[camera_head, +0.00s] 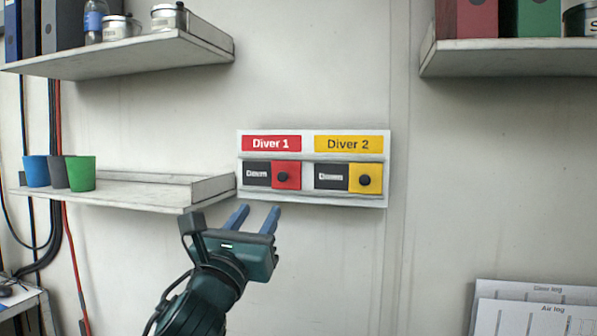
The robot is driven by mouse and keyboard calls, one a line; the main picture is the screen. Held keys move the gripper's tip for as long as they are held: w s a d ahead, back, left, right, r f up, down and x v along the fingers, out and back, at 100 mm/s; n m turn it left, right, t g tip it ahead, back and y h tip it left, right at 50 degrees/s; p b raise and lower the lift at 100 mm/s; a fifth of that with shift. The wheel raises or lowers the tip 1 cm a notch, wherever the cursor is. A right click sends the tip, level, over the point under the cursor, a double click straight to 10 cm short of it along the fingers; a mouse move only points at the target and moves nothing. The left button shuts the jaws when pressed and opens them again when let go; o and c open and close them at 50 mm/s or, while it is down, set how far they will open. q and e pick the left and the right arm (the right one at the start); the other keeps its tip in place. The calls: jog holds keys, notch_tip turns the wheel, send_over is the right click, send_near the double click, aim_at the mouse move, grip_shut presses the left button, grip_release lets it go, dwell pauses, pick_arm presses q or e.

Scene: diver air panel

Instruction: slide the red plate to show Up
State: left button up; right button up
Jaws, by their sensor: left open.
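The red plate (284,176) with a dark round knob sits at the right end of its slot under the red Diver 1 label (271,143) on the white wall panel (308,197). To its left a dark field with white lettering shows, which reads like "Down". Beside it, the yellow plate (363,180) sits at the right of its slot under the yellow Diver 2 label (348,144), with a similar dark field. My left gripper (256,216) is open and empty below the panel, its blue fingers pointing up toward the Diver 1 row, apart from the knob. My right gripper is not in view.
A low shelf (120,191) with blue, grey and green cups (81,173) ends just left of the panel. Upper shelves (140,52) stand at both top corners. Log sheets (535,312) are at the lower right. The wall right of the panel is clear.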

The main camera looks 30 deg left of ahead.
aim_at(281, 177)
pick_arm(q)
jog(key=p+x, duration=0.3)
jog(key=x, duration=0.9)
jog(key=shift+w+a, duration=0.1)
jog(key=shift+w, duration=0.2)
jog(key=shift+f, duration=0.1)
grip_shut()
